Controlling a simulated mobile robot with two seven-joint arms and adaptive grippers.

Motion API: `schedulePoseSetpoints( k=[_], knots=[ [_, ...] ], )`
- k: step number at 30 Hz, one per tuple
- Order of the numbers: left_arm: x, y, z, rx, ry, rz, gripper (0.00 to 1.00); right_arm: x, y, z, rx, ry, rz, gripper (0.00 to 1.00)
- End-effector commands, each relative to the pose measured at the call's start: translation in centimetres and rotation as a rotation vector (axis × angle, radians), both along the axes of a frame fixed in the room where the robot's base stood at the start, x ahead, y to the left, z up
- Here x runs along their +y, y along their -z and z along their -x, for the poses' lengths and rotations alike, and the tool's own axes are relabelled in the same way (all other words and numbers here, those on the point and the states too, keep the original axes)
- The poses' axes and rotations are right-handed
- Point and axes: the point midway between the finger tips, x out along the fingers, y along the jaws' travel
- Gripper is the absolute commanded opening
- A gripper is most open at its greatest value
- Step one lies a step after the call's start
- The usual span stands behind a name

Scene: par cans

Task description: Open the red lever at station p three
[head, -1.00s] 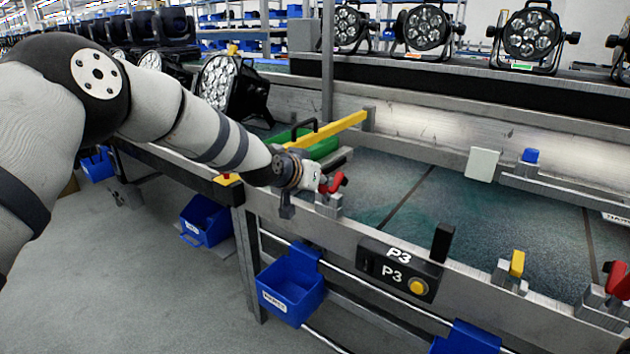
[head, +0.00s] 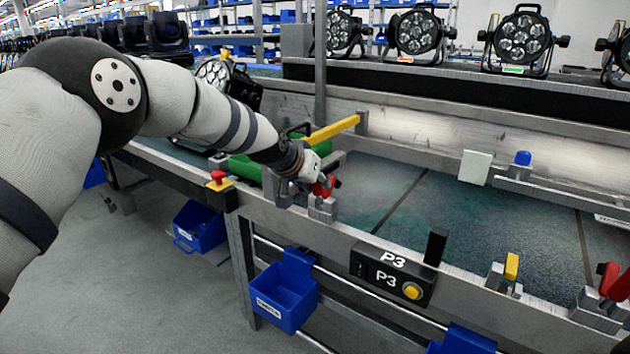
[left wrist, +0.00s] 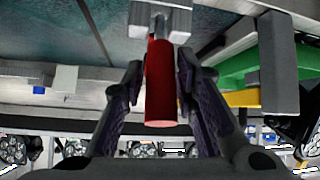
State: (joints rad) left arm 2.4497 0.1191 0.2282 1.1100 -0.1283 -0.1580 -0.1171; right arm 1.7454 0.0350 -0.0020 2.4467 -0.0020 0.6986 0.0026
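The red lever (head: 324,186) stands on a grey metal block (head: 323,210) on the front rail, left of the P3 sign. My left gripper (head: 312,186) is at the lever and hides part of it in the head view. In the left wrist view the red handle (left wrist: 161,90) lies between the two fingers (left wrist: 160,75), its round end toward the camera. The fingers look apart, with narrow gaps beside the handle; I see no clear grip. My right gripper is not in view.
The P3 panel (head: 392,273) with a yellow button and a black post (head: 435,247) are right along the rail. A yellow bar (head: 332,128) and a green object (head: 245,167) lie behind the gripper. Another red lever (head: 608,279) is at far right. A blue bin (head: 284,292) hangs below.

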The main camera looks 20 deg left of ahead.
Motion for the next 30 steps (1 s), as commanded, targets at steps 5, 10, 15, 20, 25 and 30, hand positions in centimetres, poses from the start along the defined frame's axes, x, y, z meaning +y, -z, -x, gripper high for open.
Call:
schedulePoseSetpoints(
  k=[5, 10, 15, 20, 25, 30],
  knots=[
    [0.0, 0.0, 0.0, -0.001, 0.001, -0.001, 0.41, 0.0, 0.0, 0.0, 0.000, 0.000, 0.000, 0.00],
    [0.1, -0.2, 0.1, -0.002, 0.000, -0.002, 0.41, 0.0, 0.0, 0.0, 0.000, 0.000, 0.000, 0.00],
    [0.6, -2.3, 2.4, -0.003, 0.000, -0.002, 0.41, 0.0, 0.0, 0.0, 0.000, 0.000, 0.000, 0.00],
    [1.3, -5.2, 5.7, -0.004, 0.000, -0.002, 0.41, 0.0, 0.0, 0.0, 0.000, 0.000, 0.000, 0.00],
    [1.7, -7.2, 8.2, -0.002, 0.001, -0.001, 0.41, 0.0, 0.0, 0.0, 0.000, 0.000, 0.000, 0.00],
    [1.9, -7.8, 9.0, 0.000, 0.001, -0.001, 0.41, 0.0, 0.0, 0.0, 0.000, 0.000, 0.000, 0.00]
  ],
)
